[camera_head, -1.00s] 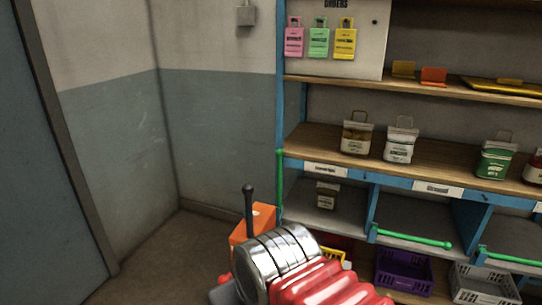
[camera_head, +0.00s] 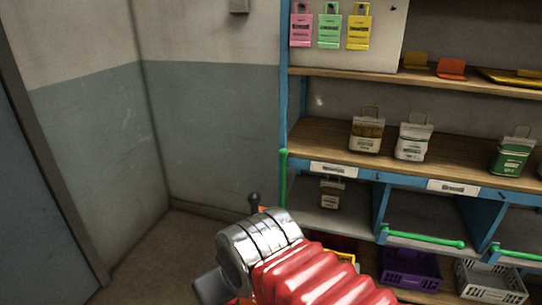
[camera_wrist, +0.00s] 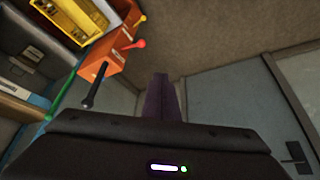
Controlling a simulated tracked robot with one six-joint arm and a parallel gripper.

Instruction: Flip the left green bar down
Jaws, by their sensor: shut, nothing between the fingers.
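The left green bar (camera_head: 283,182) stands upright along the blue left post of the shelf, beside the opening of the left lower compartment. In the wrist view a stretch of green bar (camera_wrist: 62,101) runs along the blue shelf edge at the left. My gripper (camera_wrist: 161,80) shows in the wrist view as dark, closed fingers with nothing between them. It points toward the floor and wall, apart from the bar, which lies to its left.
Two other green bars, a middle one (camera_head: 425,239) and a right one (camera_head: 518,255), lie level across their compartments. An orange box (camera_wrist: 103,62) with a black-knobbed lever (camera_wrist: 95,87) stands by the shelf's left end. A small bag (camera_head: 331,194) sits in the left compartment.

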